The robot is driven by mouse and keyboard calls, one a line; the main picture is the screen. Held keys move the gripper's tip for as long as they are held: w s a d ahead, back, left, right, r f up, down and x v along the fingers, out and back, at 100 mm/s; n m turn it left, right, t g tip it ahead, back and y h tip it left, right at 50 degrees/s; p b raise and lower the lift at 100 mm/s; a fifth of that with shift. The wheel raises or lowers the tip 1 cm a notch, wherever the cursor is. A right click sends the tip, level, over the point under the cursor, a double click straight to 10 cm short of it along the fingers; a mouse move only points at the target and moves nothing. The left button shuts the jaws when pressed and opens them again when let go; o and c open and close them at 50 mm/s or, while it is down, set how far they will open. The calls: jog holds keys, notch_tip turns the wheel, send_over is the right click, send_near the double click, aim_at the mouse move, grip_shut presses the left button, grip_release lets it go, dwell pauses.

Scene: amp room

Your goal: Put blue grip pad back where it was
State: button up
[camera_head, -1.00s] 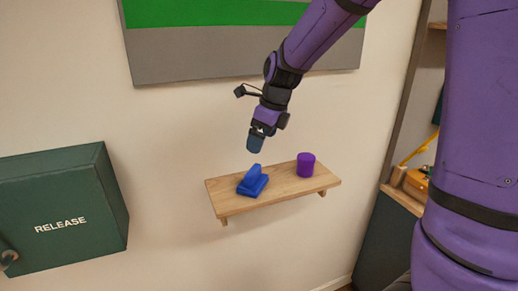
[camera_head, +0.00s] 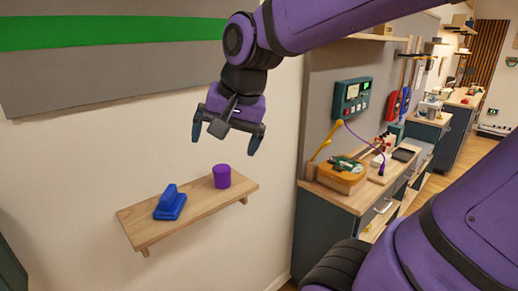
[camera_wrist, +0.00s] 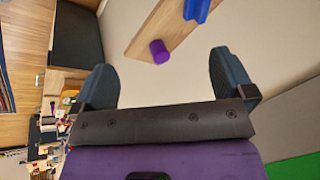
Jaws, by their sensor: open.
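The blue grip pad (camera_head: 170,203) sits on the left part of a small wooden wall shelf (camera_head: 207,206). It has a flat base with a raised ridge. In the wrist view part of the blue pad (camera_wrist: 197,9) shows at the top edge, cut off by the frame. My gripper (camera_head: 224,147) is open and empty, above the shelf and apart from the pad. Its two fingers also show in the wrist view (camera_wrist: 165,77) with nothing between them.
A purple cylinder (camera_head: 222,176) stands on the shelf right of the pad; it also shows in the wrist view (camera_wrist: 159,52). A grey and green panel (camera_head: 110,60) hangs above. On the right, a workbench holds a yellow-orange device (camera_head: 343,174). A green wall box (camera_head: 352,97) hangs behind.

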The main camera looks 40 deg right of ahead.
jog(key=s+d+n+h, duration=0.1)
jog(key=s+n, duration=0.6)
jog(key=n, duration=0.1)
jog(key=shift+s+d+t, duration=0.15)
jog(key=shift+s+t, duration=0.25)
jog(key=shift+f, duration=0.1)
jog(key=shift+c, duration=0.2)
